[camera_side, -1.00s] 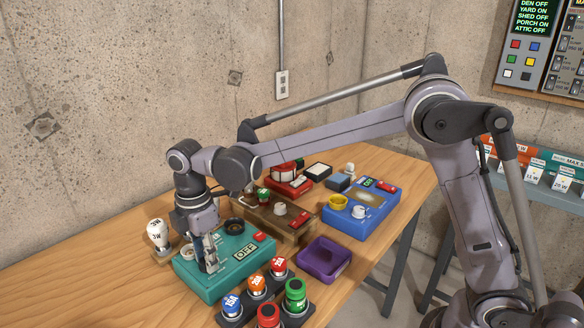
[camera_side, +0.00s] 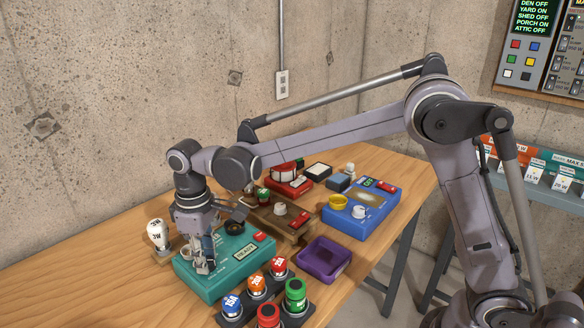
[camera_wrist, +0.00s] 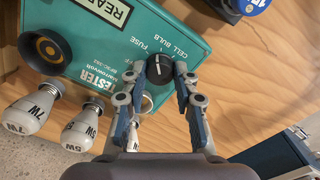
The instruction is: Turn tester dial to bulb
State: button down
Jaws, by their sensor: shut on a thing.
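The teal tester (camera_side: 222,277) sits on the wooden bench in the side view and fills the top of the wrist view (camera_wrist: 85,65). Its black dial (camera_wrist: 159,68) has a white pointer aimed up, near the CELL side of the FUSE, CELL and BULB labels. My gripper (camera_wrist: 160,72) is shut on the dial, one finger on each side. In the side view my gripper (camera_side: 204,266) hides the dial. The tester's display (camera_side: 245,252) appears to read READY.
A black round socket (camera_wrist: 47,48) is on the tester. Coloured fuses (camera_side: 257,287) stand in front, with a purple tray (camera_side: 322,260) to the right. A wooden rack (camera_side: 280,217) and a blue device (camera_side: 362,210) lie beyond.

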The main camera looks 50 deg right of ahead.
jog(key=shift+m, duration=1.7)
jog(key=c, duration=1.3)
grip_release()
jog(key=shift+r, duration=0.1)
notch_tip(320, 180, up, 12)
jog(key=shift+d, duration=0.1)
